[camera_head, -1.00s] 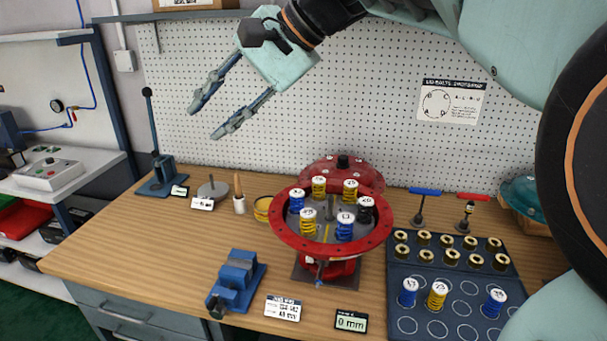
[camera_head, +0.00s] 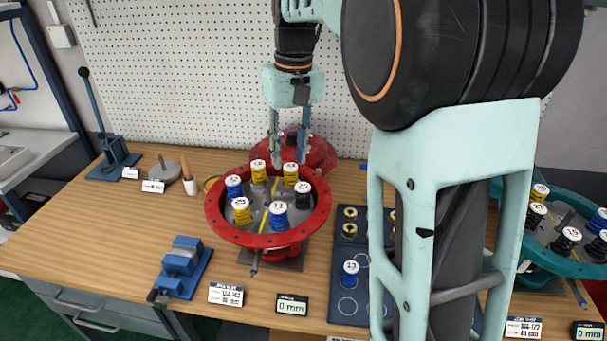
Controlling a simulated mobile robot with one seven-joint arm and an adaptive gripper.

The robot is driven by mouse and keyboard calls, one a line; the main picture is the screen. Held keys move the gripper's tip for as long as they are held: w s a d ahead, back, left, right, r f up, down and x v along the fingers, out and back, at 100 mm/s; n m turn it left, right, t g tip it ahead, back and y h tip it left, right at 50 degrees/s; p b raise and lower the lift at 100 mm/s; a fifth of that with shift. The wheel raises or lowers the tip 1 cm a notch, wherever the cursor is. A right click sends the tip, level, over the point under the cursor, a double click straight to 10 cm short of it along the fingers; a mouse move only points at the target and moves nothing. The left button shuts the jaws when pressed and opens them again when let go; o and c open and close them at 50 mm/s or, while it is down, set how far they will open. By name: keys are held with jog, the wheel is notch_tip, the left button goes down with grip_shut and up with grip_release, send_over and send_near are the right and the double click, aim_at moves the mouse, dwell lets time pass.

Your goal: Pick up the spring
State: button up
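A red round housing (camera_head: 213,213) on the bench holds several upright springs with white numbered caps. They include a back-left yellow spring (camera_head: 258,174), a back-right yellow spring (camera_head: 290,178), a left blue spring (camera_head: 234,190), a black spring (camera_head: 303,198), a front yellow spring (camera_head: 242,215) and a front blue spring (camera_head: 278,220). The task does not say which spring is meant. My gripper (camera_head: 289,160) points down, open, with its fingertips at the back-right yellow spring's cap, one on each side in the picture. Whether they touch it, I cannot tell.
A dark tray (camera_head: 340,308) with a blue spring (camera_head: 350,274) and brass pieces (camera_head: 350,214) is partly hidden by my arm. A teal housing (camera_head: 532,262) with springs is at right. A blue vise (camera_head: 182,267) and a display (camera_head: 291,304) stand in front.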

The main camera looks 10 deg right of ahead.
aim_at(303, 187)
jog(key=d, duration=0.2)
jog(key=shift+w+d+f+n+h, duration=0.1)
jog(key=shift+d+f+n+h, duration=0.2)
jog(key=shift+d+f, duration=0.1)
notch_tip(303, 187, down, 5)
jog(key=shift+d+r, duration=0.1)
jog(key=shift+r, duration=0.05)
jog(key=shift+f, duration=3.1)
jog(key=shift+c, duration=0.2)
grip_shut()
